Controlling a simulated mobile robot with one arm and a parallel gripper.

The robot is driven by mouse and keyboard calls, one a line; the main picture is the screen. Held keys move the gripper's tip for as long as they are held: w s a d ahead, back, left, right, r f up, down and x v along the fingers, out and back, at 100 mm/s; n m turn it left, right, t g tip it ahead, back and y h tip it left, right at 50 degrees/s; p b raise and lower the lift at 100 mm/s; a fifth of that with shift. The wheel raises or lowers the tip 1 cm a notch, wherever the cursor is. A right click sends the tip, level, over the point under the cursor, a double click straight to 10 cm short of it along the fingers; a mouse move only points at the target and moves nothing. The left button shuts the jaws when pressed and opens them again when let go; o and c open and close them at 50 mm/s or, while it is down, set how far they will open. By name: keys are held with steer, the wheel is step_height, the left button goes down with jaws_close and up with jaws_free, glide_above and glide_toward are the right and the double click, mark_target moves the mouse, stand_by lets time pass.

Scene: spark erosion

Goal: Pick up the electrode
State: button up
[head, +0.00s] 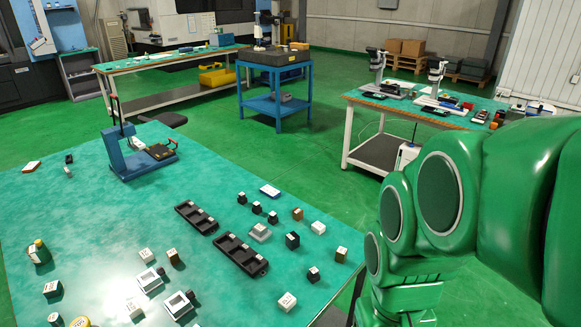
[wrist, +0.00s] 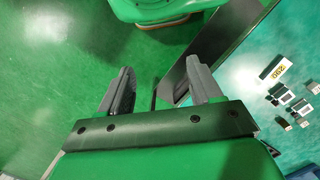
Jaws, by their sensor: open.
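Several small block-like parts stand on the green-topped table (head: 110,225) in the head view. They include a dark block (head: 292,240), a brown-sided block with a pale top (head: 341,254) and a white block (head: 287,301). I cannot tell which of them is the electrode. My gripper (wrist: 159,68) shows in the wrist view, open, with nothing between its two grey fingers. It is over the green floor beside the table edge, apart from the parts. In the head view my green arm fills the right side and the gripper is hidden.
Two black slotted holders (head: 240,253) (head: 196,217) lie mid-table. A blue stand (head: 135,158) rises at the table's back. The wrist view shows a yellow-labelled block (wrist: 277,70) and several small parts at right. A bench with instruments (head: 440,112) stands behind. The table's left middle is largely bare.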

steer(key=n+t, duration=0.2)
steer(key=n, duration=0.2)
glide_above(314, 270)
step_height(314, 270, down, 19)
steer(key=shift+a+f, duration=0.15)
steer(key=shift+f, duration=0.05)
steer(key=shift+w+f, duration=0.15)
steer(key=shift+f, duration=0.25)
steer(key=shift+s+f, duration=0.2)
steer(key=shift+f, duration=3.6)
steer(key=c, duration=1.2)
